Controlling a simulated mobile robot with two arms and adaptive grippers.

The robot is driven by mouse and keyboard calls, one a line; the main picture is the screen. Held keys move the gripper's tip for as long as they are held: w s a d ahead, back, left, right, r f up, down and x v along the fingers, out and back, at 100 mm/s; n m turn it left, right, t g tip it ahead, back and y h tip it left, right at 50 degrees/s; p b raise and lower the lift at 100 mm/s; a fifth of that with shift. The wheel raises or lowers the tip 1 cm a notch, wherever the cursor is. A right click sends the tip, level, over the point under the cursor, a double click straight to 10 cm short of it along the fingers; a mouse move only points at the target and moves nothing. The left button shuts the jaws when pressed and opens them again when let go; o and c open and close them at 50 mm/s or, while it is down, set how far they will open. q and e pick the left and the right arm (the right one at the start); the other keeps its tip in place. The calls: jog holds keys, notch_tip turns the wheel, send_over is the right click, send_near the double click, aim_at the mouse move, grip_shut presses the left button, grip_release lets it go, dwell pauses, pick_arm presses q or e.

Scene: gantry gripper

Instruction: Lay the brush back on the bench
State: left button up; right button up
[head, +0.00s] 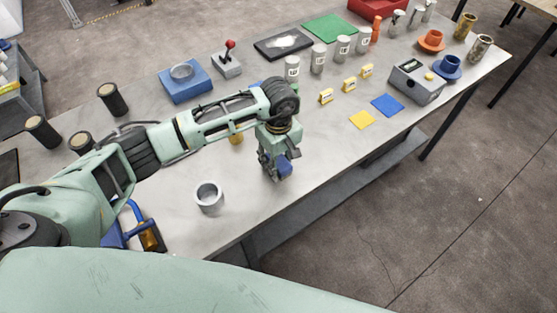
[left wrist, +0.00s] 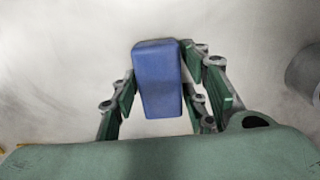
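My left gripper (head: 278,168) points down over the front part of the grey bench (head: 330,150). It is shut on a blue block-shaped piece (head: 285,168), which I take to be the brush. In the left wrist view the blue piece (left wrist: 157,80) sits between the finger pads of the left gripper (left wrist: 160,90), with pads close against both sides. Its bristles are not visible. I cannot tell whether it touches the bench top. My right gripper is not in view.
A grey cup (head: 209,197) stands left of the gripper. Yellow (head: 361,120) and blue (head: 387,105) squares lie to the right, near a grey box (head: 416,82). Black cylinders (head: 113,99) stand at left. Bare bench surrounds the gripper; the front edge is close.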

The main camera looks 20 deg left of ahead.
aim_at(279, 159)
pick_arm(q)
jog(key=shift+o, duration=0.9)
jog(key=shift+r, duration=0.1)
jog(key=shift+r, duration=0.2)
notch_tip(279, 159, up, 12)
jog(key=b, duration=0.4)
jog(key=shift+f, duration=0.1)
